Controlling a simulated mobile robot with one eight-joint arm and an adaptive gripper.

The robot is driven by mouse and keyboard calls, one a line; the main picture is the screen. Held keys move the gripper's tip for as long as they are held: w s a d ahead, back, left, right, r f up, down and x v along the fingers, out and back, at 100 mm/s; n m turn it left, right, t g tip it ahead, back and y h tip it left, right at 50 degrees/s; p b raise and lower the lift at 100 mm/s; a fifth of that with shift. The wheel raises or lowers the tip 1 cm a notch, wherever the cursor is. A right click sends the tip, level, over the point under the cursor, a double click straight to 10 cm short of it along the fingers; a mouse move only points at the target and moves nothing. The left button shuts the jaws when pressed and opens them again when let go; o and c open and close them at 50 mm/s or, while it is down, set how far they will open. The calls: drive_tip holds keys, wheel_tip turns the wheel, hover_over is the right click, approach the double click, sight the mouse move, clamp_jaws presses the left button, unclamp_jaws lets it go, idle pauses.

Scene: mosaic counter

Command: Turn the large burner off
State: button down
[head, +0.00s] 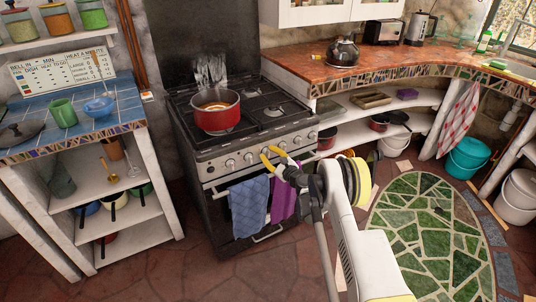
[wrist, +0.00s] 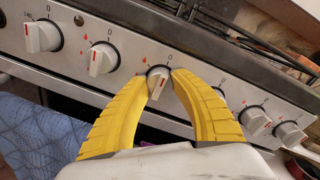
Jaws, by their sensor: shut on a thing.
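The stove (head: 190,122) has a row of white knobs with red marks on its silver front panel. My yellow-fingered gripper (head: 271,154) is at this panel. In the wrist view its two fingertips (wrist: 158,77) are closed around the third visible knob from the left (wrist: 157,88), one on each side. That knob's red line looks near vertical, slightly tilted. In the head view my fingers hide it. A red pot (head: 216,115) stands steaming on the left front burner. The other burners (head: 271,111) are bare. No flame can be made out.
A blue towel (head: 249,205) and a purple towel (head: 284,202) hang from the oven handle below my gripper. More knobs flank the held one, including one on the left (wrist: 102,59) and one on the right (wrist: 254,122). A kettle (head: 343,52) stands on the right counter.

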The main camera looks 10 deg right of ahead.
drive_tip(key=shift+d, duration=0.1)
drive_tip(key=c, duration=1)
unclamp_jaws()
drive_tip(key=shift+d+f, duration=0.1)
drive_tip(key=v, duration=1.2)
